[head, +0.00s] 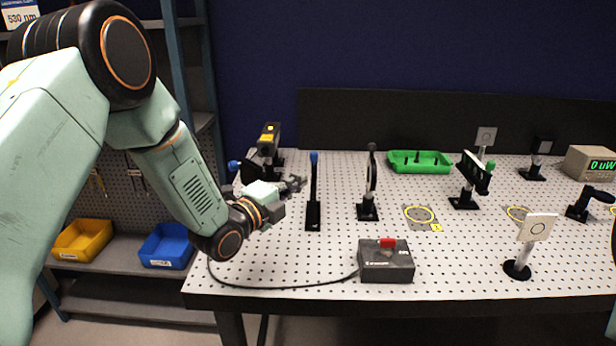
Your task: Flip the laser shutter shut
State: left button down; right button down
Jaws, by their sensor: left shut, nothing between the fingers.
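A black laser (268,140) with a yellow label stands at the back left of the optical table. In front of it to the right, a thin upright black post with a blue tip (314,165) rises from a black base (313,215); it looks like a shutter lever. A second blue knob (233,165) shows left of the laser; I cannot tell which belongs to the shutter. My left gripper (299,183) is shut and empty, just left of the upright post, pointing right. Contact cannot be made out. My arm and gripper hide part of the laser's front.
The perforated table (330,275) holds a lens mount (371,180), a black box with a red switch (386,262), a white card on a post (537,228) and a green tray (419,161). A cable runs along the front.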

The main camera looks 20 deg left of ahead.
pick_arm(q)
jog(key=v, duration=0.3)
jog(key=shift+s, duration=0.35)
jog(key=shift+w, duration=0.1)
